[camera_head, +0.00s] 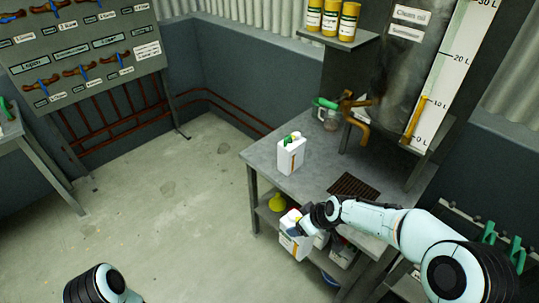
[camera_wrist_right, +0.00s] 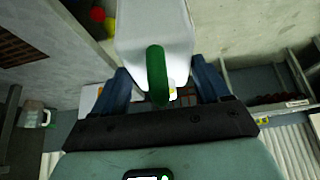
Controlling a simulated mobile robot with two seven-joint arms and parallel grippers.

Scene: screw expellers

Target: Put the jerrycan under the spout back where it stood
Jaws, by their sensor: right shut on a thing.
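A white jerrycan (camera_head: 291,243) is held by my right gripper (camera_head: 304,226) low in front of the workbench's front edge. In the right wrist view its white body (camera_wrist_right: 155,30) and green handle (camera_wrist_right: 157,75) are between the two blue fingers (camera_wrist_right: 165,88), which are shut on it. Another white jerrycan (camera_head: 290,157) with a green top stands upright on the bench. The brass spout (camera_head: 358,103) projects from the oil tank above the bench. My left gripper is out of view; only part of my left arm shows at the bottom.
The workbench (camera_head: 262,155) has a dark grate (camera_head: 353,187) set in its top. A glass jug (camera_head: 328,118) stands near the spout. The lower shelf holds a yellow funnel (camera_head: 278,202) and other items. The floor (camera_head: 165,220) to the left is clear.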

